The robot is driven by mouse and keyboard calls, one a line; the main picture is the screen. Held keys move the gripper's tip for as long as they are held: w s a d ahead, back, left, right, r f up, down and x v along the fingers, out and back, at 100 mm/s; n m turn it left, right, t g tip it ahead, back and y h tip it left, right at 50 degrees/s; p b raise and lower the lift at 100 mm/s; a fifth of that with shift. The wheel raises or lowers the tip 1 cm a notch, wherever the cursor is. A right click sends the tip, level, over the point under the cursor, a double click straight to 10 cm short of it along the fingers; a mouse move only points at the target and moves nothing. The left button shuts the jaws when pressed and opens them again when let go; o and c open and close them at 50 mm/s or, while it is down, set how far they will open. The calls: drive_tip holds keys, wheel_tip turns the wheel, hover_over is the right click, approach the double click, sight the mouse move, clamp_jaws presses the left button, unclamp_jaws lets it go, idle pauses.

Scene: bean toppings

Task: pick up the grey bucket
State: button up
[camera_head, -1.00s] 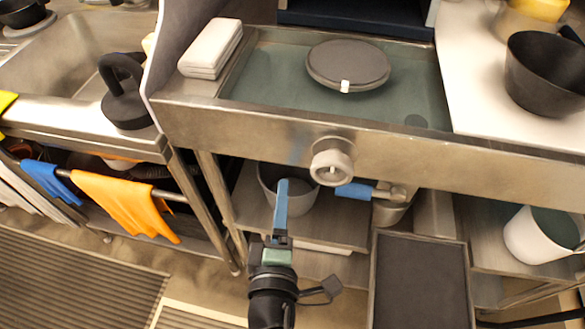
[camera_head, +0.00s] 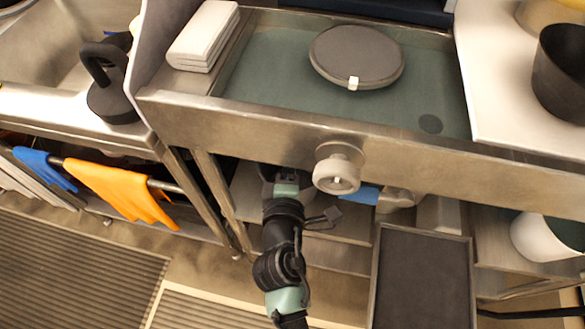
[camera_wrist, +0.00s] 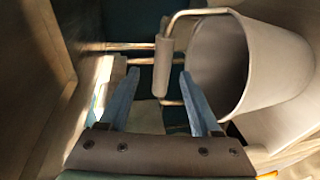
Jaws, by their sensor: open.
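The grey bucket (camera_wrist: 250,65) lies at the right of the wrist view, its open mouth turned toward the left of the picture. Its wire handle with a grey grip (camera_wrist: 164,65) stands out in front of my fingertips, roughly in line with the gap between them. My gripper (camera_wrist: 158,80) is open and empty, its two blue fingers spread. The right finger is close to the bucket's rim; I cannot tell if they touch. In the head view my arm reaches onto the lower shelf under the counter, and the bucket and my fingers are largely hidden there.
The steel counter edge (camera_head: 240,120) with a round knob (camera_head: 337,172) overhangs the shelf. A steel leg (camera_head: 213,190) stands to the left. A dark tray (camera_head: 422,280) and a white bucket (camera_head: 540,238) are to the right. An orange cloth (camera_head: 120,188) hangs at left.

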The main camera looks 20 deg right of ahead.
drive_tip(key=x, duration=0.4)
drive_tip(key=shift+w+d+f, duration=0.2)
drive_tip(key=shift+w, duration=0.15)
clamp_jaws()
idle(1.1)
